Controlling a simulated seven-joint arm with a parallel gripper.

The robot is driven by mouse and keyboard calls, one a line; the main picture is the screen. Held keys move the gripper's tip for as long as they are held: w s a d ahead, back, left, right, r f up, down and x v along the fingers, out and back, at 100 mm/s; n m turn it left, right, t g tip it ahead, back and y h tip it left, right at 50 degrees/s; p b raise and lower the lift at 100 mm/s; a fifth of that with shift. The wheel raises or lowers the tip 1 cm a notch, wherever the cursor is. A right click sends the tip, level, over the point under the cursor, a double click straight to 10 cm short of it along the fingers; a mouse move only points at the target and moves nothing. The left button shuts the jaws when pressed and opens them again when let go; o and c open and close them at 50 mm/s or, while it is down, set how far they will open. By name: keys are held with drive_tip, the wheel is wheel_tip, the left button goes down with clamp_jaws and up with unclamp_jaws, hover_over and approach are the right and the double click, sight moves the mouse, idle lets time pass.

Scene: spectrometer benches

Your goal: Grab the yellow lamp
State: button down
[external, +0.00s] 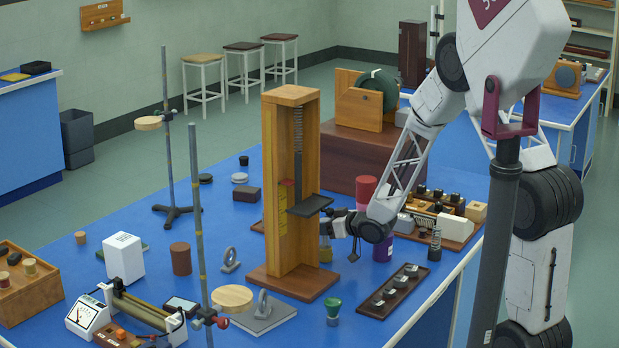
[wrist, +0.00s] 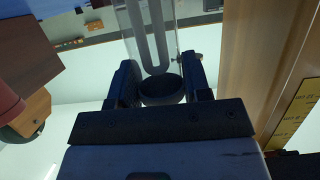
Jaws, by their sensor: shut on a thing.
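The lamp (wrist: 151,32) is a clear glass envelope with a pale U-shaped tube inside and a dark round base. In the wrist view it sits between the two fingers of my gripper (wrist: 163,84), which are shut on its base. In the external view my gripper (external: 332,228) is low, just right of the tall wooden stand. A small yellowish part of the lamp (external: 325,250) shows beside the fingers there; the rest is hidden. I cannot tell whether it touches the bench.
The tall wooden stand (external: 268,150) with a dark shelf (external: 310,205) is close on the left. A red cylinder (external: 365,188) and a purple one (external: 382,249) stand behind and right. A green-topped item (external: 334,308) and a dark strip of parts (external: 394,291) lie in front.

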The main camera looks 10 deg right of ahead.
drive_tip(key=shift+r, duration=0.8)
wheel_tip(320, 180, up, 2)
drive_tip(key=s+d, duration=0.3)
drive_tip(key=s, duration=0.4)
drive_tip(key=s+d+r, duration=0.1)
drive_tip(key=s+d, duration=0.2)
drive_tip(key=s, duration=0.4)
drive_tip(key=shift+s+r, duration=0.15)
drive_tip(key=shift+s, duration=0.25)
drive_tip(key=shift+d, duration=0.1)
